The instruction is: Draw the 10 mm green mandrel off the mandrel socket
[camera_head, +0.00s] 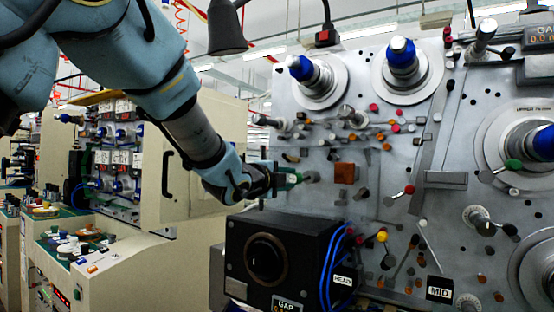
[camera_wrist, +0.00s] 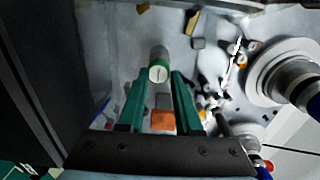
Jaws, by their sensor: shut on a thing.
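The green mandrel (camera_wrist: 158,67) shows in the wrist view between the two green fingertips.
The panel (camera_head: 365,220) carries many pins and rollers. Large blue-tipped spindles (camera_head: 301,68) stick out above and to the right. An orange block (camera_head: 345,173) is right of my gripper. A black box (camera_head: 285,255) with blue cables juts out below.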

